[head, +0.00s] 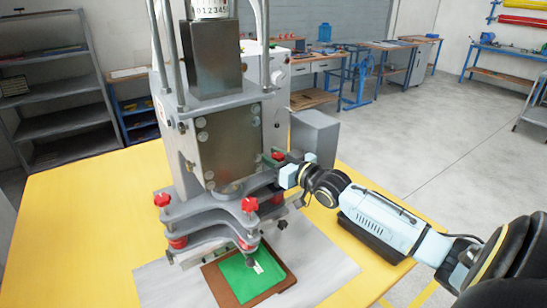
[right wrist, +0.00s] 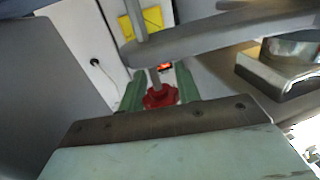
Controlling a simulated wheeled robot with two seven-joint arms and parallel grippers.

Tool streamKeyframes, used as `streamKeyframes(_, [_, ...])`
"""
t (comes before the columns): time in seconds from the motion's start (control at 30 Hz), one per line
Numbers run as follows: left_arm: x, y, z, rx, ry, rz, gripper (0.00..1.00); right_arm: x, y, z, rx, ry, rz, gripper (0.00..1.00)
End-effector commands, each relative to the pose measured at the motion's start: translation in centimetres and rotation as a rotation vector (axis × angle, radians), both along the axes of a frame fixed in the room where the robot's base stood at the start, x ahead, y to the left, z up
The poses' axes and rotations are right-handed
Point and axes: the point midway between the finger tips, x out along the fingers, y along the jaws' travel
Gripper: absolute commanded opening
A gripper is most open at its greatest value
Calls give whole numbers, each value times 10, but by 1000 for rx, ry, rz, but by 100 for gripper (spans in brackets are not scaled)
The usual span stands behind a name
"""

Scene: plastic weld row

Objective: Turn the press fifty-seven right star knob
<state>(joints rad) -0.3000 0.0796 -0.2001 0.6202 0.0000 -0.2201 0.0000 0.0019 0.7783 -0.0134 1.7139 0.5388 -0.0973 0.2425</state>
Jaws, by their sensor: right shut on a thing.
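The press (head: 225,135) is a grey machine standing on a yellow table, with red star knobs on its lower plates. My right gripper (head: 277,159) reaches in from the right to the press's right side, where a red star knob (head: 279,155) partly shows. In the right wrist view this red star knob (right wrist: 160,97) sits on a thin grey rod between the two green fingers (right wrist: 158,92), which are shut on it. Another red star knob (head: 250,204) is at the front right and one (head: 162,199) at the front left, both apart from the gripper. My left gripper is not in view.
A green sheet (head: 250,277) lies on a brown board (head: 213,278) under the press. A grey box (head: 315,133) stands close behind my right gripper. In the right wrist view a grey arm-like plate (right wrist: 215,37) passes just above the knob. The yellow table (head: 60,220) is clear at left.

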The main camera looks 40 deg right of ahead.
Motion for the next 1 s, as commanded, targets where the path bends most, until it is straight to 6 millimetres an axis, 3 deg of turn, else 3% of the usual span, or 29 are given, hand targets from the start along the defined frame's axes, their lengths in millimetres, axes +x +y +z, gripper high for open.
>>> streamKeyframes(0.03, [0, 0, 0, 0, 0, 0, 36, 0, 0, 3, 1, -6, 0, 10])
streamKeyframes(0.07, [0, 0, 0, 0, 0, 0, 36, 0, 0, 3, 1, -6, 0, 37])
streamKeyframes(0.2, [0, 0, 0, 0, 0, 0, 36, 0, 0, 2, 0, -4, -1, 54])
streamKeyframes(0.63, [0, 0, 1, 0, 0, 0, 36, -9, -1, -1, 1, 2, -1, 54])
streamKeyframes(1.0, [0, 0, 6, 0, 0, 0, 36, -63, -5, -1, 1, 3, -1, 54])
